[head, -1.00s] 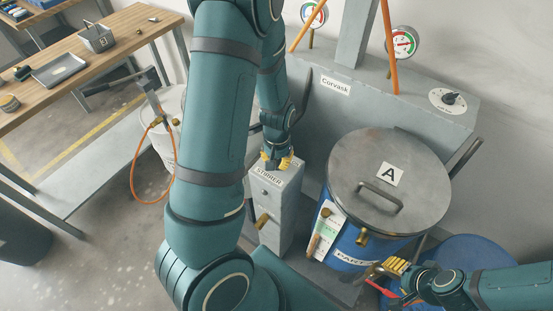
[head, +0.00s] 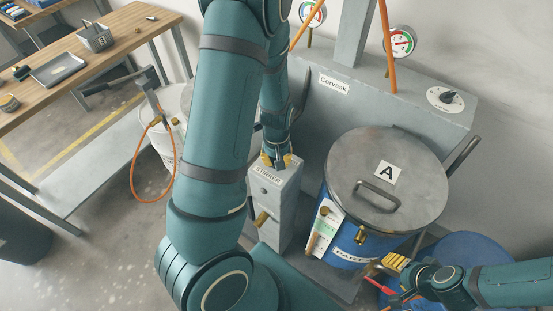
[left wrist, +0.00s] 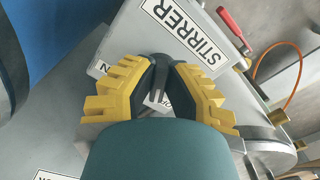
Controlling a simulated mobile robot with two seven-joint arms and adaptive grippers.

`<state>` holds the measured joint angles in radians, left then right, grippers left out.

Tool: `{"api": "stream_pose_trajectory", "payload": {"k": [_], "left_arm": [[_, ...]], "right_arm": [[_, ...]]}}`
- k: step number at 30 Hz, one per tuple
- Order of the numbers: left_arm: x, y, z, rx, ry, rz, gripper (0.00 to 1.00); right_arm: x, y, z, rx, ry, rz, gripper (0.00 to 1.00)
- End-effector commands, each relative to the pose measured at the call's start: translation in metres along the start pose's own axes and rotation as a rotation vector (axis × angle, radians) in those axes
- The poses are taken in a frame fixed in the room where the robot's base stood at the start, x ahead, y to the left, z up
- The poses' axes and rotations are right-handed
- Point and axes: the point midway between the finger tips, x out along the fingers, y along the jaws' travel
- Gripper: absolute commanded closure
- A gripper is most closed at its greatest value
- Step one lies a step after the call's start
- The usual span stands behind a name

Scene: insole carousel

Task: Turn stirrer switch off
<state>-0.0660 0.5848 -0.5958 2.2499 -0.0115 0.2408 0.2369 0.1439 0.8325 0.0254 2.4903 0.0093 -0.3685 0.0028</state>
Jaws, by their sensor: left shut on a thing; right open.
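The stirrer box (head: 279,214) is a grey upright housing with a STIRRER label (head: 267,172), left of the lidded drum. The label also shows in the left wrist view (left wrist: 188,32). My left gripper (head: 279,161) is at the top of the box, pointing down. In the left wrist view its yellow fingers (left wrist: 158,85) are shut around the dark switch knob (left wrist: 157,68). Small position labels beside the knob are partly covered, so its setting cannot be read. My right gripper (head: 384,266) is open at the lower right, near a red-handled part (head: 379,286).
A blue drum (head: 345,253) with a grey lid (head: 372,170) marked A stands right of the box. Behind is a grey cabinet (head: 345,107) with a dial (head: 450,97) and gauges. A wooden bench (head: 130,30) is at the far left.

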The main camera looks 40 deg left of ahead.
Motion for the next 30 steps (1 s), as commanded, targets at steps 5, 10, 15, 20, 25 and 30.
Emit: {"api": "stream_pose_trajectory", "payload": {"k": [5, 10, 15, 20, 25, 30], "left_arm": [[0.001, 0.0, 0.001, 0.0, -0.004, -0.001, 0.56], [0.0, 0.0, 0.001, 0.001, -0.002, -0.001, 0.56], [-0.002, 0.0, 0.0, 0.002, 0.0, 0.0, 0.56], [-0.02, 0.001, -0.001, 0.004, 0.004, 0.002, 0.56], [-0.053, 0.002, -0.001, 0.005, 0.004, 0.003, 0.56], [-0.085, 0.002, 0.0, 0.003, 0.003, 0.004, 0.56]], "right_arm": [[0.0, 0.0, 0.0, 0.0, 0.0, 0.0, 0.47], [0.0, 0.0, 0.0, 0.0, 0.0, 0.0, 0.47], [0.0, 0.0, 0.0, 0.0, 0.0, 0.0, 0.47], [0.0, 0.0, 0.0, 0.0, 0.0, 0.0, 0.47], [0.0, 0.0, 0.0, 0.0, 0.0, 0.0, 0.47], [0.0, 0.0, 0.0, 0.0, 0.0, 0.0, 0.47]]}}
